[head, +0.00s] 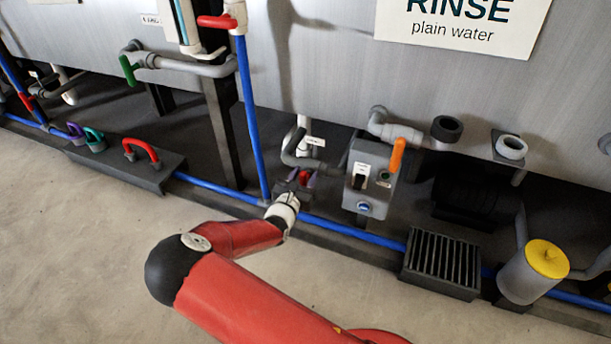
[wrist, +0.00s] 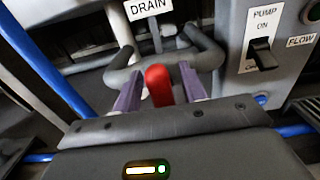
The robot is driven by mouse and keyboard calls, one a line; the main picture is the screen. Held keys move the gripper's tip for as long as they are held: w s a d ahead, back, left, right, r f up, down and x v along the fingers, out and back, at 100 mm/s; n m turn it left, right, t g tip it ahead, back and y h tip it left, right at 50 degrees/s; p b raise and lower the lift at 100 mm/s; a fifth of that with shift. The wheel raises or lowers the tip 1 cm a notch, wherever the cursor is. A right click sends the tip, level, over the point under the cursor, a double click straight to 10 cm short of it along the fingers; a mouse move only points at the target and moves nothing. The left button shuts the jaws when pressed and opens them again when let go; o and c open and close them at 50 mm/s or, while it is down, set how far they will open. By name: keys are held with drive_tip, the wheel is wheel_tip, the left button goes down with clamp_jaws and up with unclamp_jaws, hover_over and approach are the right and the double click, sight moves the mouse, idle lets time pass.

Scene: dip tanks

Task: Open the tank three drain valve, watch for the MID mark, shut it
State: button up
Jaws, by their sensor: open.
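The drain valve's red handle (head: 304,177) sits low under the tank marked RINSE, by a grey pipe and a small white label (head: 315,141). In the wrist view the red handle (wrist: 158,85) stands upright, below a label reading DRAIN (wrist: 147,9). My gripper (head: 296,182) is at the valve, open. In the wrist view my gripper's purple fingers (wrist: 159,92) are on either side of the red handle; I cannot tell if they touch it. A pale upright tube (head: 186,22) is on the tank front at upper left; no MID mark is readable.
A black grate (head: 442,262) and a yellow-lidded canister (head: 546,260) are farther right. The front floor is clear.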

drive_tip(key=shift+w+d, duration=0.15)
drive_tip(key=shift+w, duration=0.2)
clamp_jaws()
